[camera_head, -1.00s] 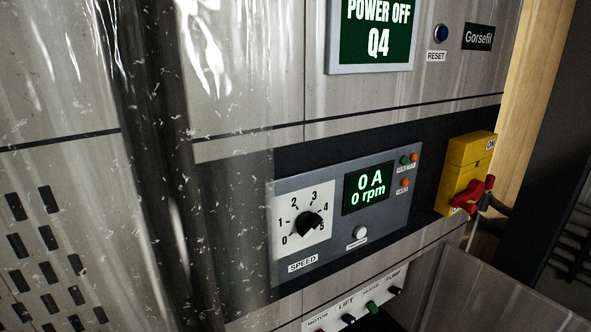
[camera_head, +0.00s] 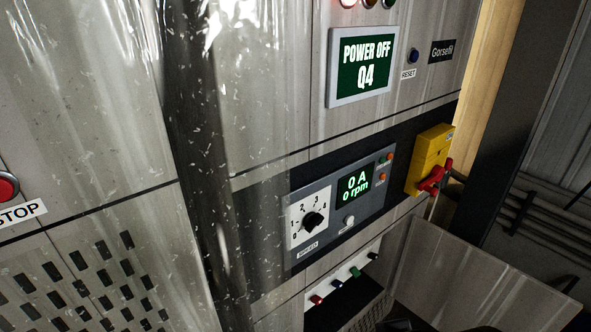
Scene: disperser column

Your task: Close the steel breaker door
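The steel breaker door (camera_head: 475,275) stands open at the lower right of the head view, swung out from the cabinet. It is a plain brushed metal panel, and its lower part is cut off by the picture's bottom edge. To its left is the open breaker compartment (camera_head: 345,312), dark inside. A row of small coloured breaker switches (camera_head: 338,284) runs along the compartment's top. My gripper is not in view.
Above the compartment is a speed panel with a dial (camera_head: 313,220) reading 0 A and 0 rpm. A yellow switch box with a red handle (camera_head: 433,178) projects above the door. A POWER OFF Q4 screen (camera_head: 362,66) is higher. Clear, speckled plastic sheeting (camera_head: 205,150) hangs at left.

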